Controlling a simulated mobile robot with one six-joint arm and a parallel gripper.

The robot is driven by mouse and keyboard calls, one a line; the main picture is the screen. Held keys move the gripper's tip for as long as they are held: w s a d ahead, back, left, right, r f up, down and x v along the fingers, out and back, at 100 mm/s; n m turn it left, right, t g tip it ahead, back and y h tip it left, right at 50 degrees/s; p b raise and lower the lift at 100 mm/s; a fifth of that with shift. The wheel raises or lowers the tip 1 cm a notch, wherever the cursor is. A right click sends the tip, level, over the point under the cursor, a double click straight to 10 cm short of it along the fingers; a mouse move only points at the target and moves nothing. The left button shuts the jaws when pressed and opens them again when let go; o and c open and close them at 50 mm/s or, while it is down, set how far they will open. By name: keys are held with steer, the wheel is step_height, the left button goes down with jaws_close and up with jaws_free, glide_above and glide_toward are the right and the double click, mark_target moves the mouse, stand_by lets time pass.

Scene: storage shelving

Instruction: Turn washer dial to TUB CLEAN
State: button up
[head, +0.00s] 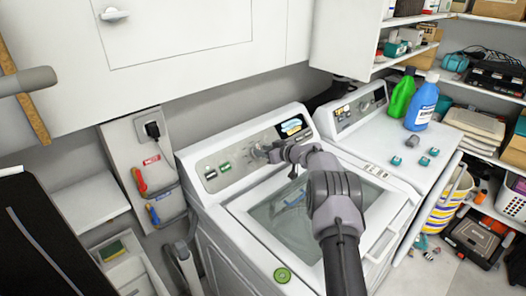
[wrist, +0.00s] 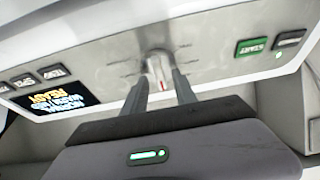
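The washer (head: 292,215) stands in the middle of the head view, its control panel (head: 215,161) along its back. The dial (wrist: 159,68) is a round silver knob on that panel in the wrist view. A red mark on it points toward the bottom of that picture, which shows the panel upside down. Labels around the dial are too blurred to read. My gripper (wrist: 161,78) has its two fingers apart, one on each side of the dial. Whether they touch it is hard to tell. In the head view my gripper (head: 264,153) hides the dial.
The panel has a lit display (wrist: 57,99), a green START button (wrist: 252,46) and several dark buttons. A second machine (head: 385,140) stands to the right, with a green bottle (head: 399,94) and a blue bottle (head: 421,104) on top. White cabinets (head: 180,30) hang above.

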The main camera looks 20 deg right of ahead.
steer(key=shift+w, duration=0.1)
jaws_close()
steer(key=shift+f+b, duration=0.15)
steer(key=shift+b, duration=0.3)
